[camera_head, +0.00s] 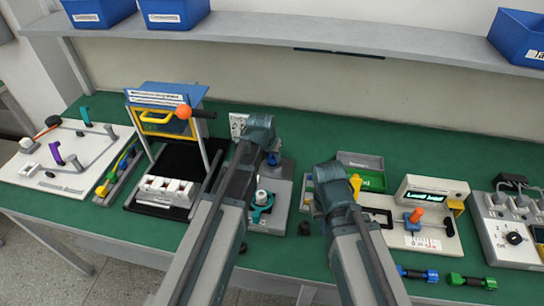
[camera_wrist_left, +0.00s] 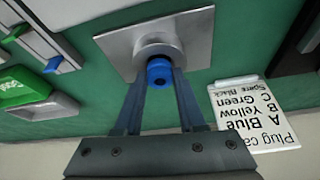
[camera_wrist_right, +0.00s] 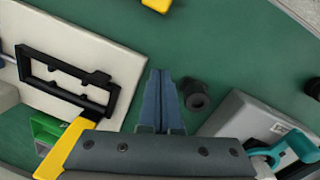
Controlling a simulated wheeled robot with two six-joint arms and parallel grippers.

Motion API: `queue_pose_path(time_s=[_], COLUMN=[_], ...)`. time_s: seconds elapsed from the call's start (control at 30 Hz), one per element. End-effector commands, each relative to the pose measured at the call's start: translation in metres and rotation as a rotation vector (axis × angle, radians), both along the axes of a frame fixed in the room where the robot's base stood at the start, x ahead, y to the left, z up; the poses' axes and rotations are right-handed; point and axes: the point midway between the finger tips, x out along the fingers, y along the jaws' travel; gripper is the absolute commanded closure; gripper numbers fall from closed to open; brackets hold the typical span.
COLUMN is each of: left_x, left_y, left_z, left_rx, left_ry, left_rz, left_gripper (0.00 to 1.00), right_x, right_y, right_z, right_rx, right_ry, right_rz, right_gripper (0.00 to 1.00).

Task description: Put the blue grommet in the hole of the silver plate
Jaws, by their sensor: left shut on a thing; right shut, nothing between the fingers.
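In the left wrist view my left gripper (camera_wrist_left: 160,72) is shut on the blue grommet (camera_wrist_left: 158,71), which is at the round raised boss of the silver plate (camera_wrist_left: 199,28). Whether the grommet touches the boss or is in its hole I cannot tell; the hole itself is hidden. In the head view the grommet (camera_head: 272,158) shows just below my left gripper (camera_head: 268,150), over the plate. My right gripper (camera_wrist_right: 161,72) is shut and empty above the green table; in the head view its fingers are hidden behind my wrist.
A black ring-shaped part (camera_wrist_right: 195,94) lies on the table beside my right gripper; it also shows in the head view (camera_head: 304,228). A printed card (camera_wrist_left: 252,112) lies near the plate. A display unit (camera_head: 434,194) stands to the right, a black stand (camera_head: 150,206) to the left.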

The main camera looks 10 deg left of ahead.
Motion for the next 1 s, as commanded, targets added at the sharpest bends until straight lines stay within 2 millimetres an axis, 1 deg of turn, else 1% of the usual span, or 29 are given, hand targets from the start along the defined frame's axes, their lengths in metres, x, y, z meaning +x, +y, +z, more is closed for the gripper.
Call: queue_pose_path(time_s=[0.2, 0.23, 0.37, 0.4, 0.43, 0.63, 0.77, 0.87, 1.0], left_x=[0.000, 0.000, 0.000, 0.000, 0.000, -0.001, -0.004, -0.008, -0.016], left_y=[0.000, 0.000, 0.000, 0.000, 0.000, 0.000, 0.000, 0.001, 0.002], left_z=[-0.005, -0.005, -0.004, -0.004, -0.004, 0.000, 0.008, 0.019, 0.038], left_rx=[0.000, 0.000, 0.000, 0.000, 0.000, 0.000, 0.000, 0.000, 0.000], left_ry=[0.000, 0.000, 0.000, 0.000, 0.000, 0.000, 0.000, 0.000, 0.000], left_rz=[0.000, 0.000, 0.000, 0.000, 0.000, 0.000, 0.000, 0.000, 0.000], left_gripper=[1.00, 0.59, 0.36, 0.29, 0.26, 0.26, 0.26, 0.26, 0.26], right_x=[0.000, 0.000, 0.000, 0.000, 0.000, 0.000, 0.000, 0.000, 0.000], right_y=[0.000, 0.000, 0.000, 0.000, 0.000, 0.000, 0.000, 0.000, 0.000], right_z=[-0.005, -0.005, -0.004, -0.004, -0.004, -0.001, 0.008, 0.019, 0.038], right_rx=[0.000, 0.000, 0.000, 0.000, 0.000, 0.000, 0.000, 0.000, 0.000], right_ry=[0.000, 0.000, 0.000, 0.000, 0.000, 0.000, 0.000, 0.000, 0.000], right_rz=[0.000, 0.000, 0.000, 0.000, 0.000, 0.000, 0.000, 0.000, 0.000], right_gripper=[1.00, 1.00, 1.00, 1.00, 1.00, 1.00, 1.00, 1.00, 1.00])
